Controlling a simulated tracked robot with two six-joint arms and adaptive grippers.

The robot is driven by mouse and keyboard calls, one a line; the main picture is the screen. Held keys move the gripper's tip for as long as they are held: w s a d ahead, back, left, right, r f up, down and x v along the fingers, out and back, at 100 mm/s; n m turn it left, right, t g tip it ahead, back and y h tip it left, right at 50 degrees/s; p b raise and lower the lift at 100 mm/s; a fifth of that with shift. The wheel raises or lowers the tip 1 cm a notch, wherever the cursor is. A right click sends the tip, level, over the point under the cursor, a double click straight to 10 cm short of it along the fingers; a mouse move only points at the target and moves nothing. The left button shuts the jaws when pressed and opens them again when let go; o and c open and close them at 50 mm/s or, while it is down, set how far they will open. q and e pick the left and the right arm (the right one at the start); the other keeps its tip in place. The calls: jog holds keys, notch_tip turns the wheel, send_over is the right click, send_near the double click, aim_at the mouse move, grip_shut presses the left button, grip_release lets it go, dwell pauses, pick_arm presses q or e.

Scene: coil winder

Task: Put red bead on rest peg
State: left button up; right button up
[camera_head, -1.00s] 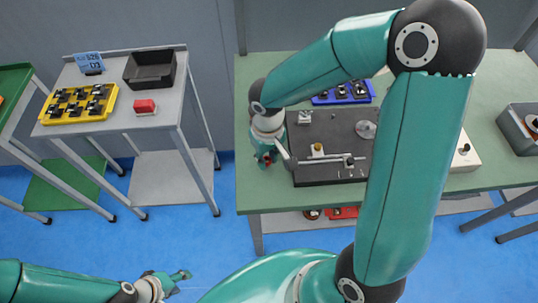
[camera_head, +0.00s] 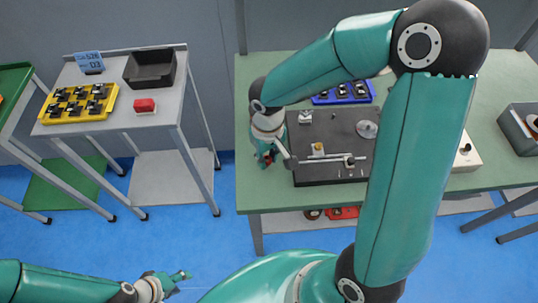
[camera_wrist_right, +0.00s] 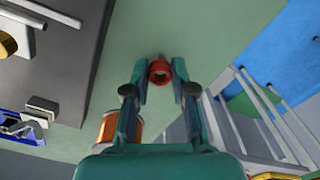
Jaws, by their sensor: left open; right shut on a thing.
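My right gripper (camera_head: 266,159) is shut on the red bead (camera_wrist_right: 160,71). The bead is a small red ring, held between the fingertips in the right wrist view, with its hole showing. The gripper (camera_wrist_right: 160,75) is over the left end of the green bench, just left of the black winder base (camera_head: 306,173). A metal bar (camera_head: 335,161) and a small yellow part (camera_head: 318,148) are on that base. I cannot tell which part is the rest peg. My left gripper (camera_head: 178,277) is open and empty at the lower left, away from the bench.
The green bench top (camera_head: 260,194) is bare at its front left. A blue tray (camera_head: 343,93) with black parts is behind the winder. A grey bin (camera_head: 520,128) is at the right. An orange cylinder (camera_wrist_right: 108,126) shows beside a finger. My right arm hides part of the bench.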

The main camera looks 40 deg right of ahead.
jog(key=shift+f, duration=0.15)
jog(key=shift+f+b, duration=0.95)
jog(key=shift+b, duration=0.15)
jog(key=o, duration=0.8)
jog(key=shift+r, duration=0.1)
jog(key=shift+c, duration=0.2)
notch_tip(320, 180, up, 12)
